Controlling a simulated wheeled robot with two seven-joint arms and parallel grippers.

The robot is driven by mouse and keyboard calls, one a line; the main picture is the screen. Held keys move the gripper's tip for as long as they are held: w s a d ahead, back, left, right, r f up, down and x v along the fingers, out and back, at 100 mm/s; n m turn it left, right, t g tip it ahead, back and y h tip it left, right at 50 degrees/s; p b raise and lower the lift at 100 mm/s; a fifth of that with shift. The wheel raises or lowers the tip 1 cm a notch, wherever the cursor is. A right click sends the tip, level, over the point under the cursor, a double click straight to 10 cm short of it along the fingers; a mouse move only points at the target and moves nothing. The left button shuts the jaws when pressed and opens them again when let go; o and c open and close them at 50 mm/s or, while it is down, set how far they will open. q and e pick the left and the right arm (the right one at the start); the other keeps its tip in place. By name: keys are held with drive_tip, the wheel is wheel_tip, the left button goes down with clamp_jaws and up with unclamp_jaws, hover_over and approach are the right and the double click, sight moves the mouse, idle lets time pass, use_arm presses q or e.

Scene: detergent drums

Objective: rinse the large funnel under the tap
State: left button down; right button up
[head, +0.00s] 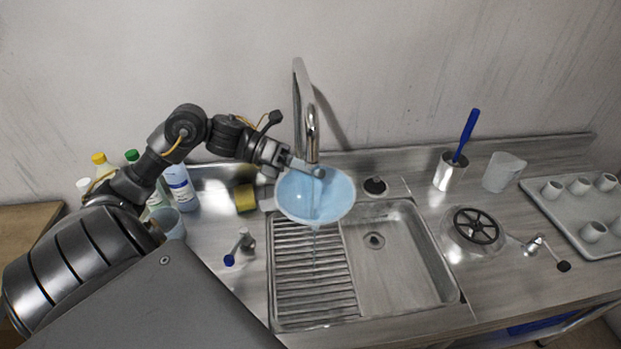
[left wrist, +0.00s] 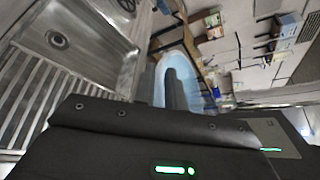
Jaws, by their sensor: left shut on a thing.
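The large funnel (head: 325,205) is light blue and hangs in the air under the tap (head: 311,118), above the sink. My left gripper (head: 318,172) is shut on the funnel at its upper rim. Water runs from the tap into the funnel, and a thin stream falls below it onto the ribbed drainboard. The funnel is tilted, with its spout side towards the left. In the left wrist view, part of the blue funnel (left wrist: 178,68) shows beyond the gripper body. My right gripper is in neither view.
The sink basin (head: 425,262) is empty, right of the drainboard (head: 290,292). Bottles and a yellow sponge (head: 245,198) stand left of the funnel. A brush in a steel holder (head: 449,172), a white jug (head: 503,171), a round strainer (head: 476,228) and a cup tray (head: 562,218) are right.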

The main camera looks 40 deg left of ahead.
use_arm(q)
drive_tip(key=w+d+b, duration=0.1)
drive_tip(key=w+d, duration=0.7)
drive_tip(key=w, duration=0.1)
drive_tip(key=shift+w+d, duration=0.25)
idle(2.4)
